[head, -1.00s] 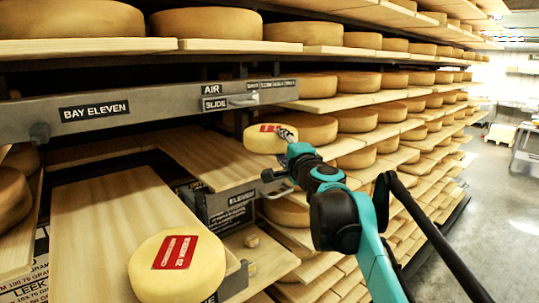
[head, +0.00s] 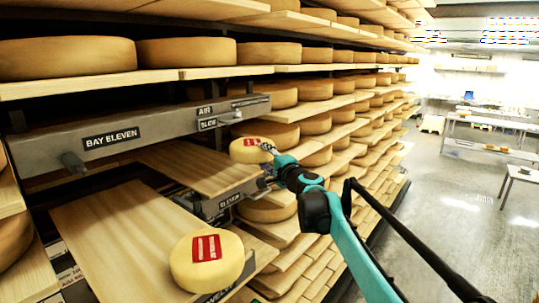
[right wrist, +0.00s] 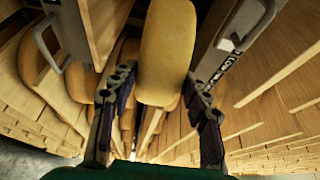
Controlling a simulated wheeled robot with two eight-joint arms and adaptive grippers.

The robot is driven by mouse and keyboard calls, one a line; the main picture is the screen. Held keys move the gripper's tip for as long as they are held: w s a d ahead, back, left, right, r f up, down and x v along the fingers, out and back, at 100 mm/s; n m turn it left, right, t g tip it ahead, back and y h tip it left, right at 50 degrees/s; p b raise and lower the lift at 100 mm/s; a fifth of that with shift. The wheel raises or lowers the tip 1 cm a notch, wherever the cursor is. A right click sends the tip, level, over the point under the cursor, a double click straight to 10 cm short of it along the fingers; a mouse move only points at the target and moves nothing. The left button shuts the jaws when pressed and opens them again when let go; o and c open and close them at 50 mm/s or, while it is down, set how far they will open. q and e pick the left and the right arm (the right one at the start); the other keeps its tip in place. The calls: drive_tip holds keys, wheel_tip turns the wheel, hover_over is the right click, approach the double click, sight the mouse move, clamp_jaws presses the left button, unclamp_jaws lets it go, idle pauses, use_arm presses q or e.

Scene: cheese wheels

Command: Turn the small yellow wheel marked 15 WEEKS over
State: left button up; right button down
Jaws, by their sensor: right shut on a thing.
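A small yellow wheel (head: 240,153) with a red label on its upper face is at the front of the racks. Its label is too small to read. My right gripper (head: 268,149) is shut on the right edge of this wheel. In the right wrist view the wheel (right wrist: 168,50) shows edge-on between the two fingers (right wrist: 162,92). A second yellow wheel (head: 190,275), also with a red label, lies flat on a pulled-out board at the lower front; its text is not clear. My left gripper is out of view.
A grey beam marked BAY ELEVEN (head: 60,148) runs along the left. Pale boards (head: 105,235) stick out below it. Several long shelves of larger wheels (head: 185,52) stand behind. The open floor (head: 450,220) and metal tables (head: 480,145) are at right.

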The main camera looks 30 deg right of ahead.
drive_tip(key=s, duration=1.5)
drive_tip(key=shift+s+a+p, duration=0.15)
drive_tip(key=shift+s+p, duration=0.15)
drive_tip(key=shift+p, duration=0.1)
idle(0.5)
drive_tip(key=shift+r, duration=0.1)
idle(0.6)
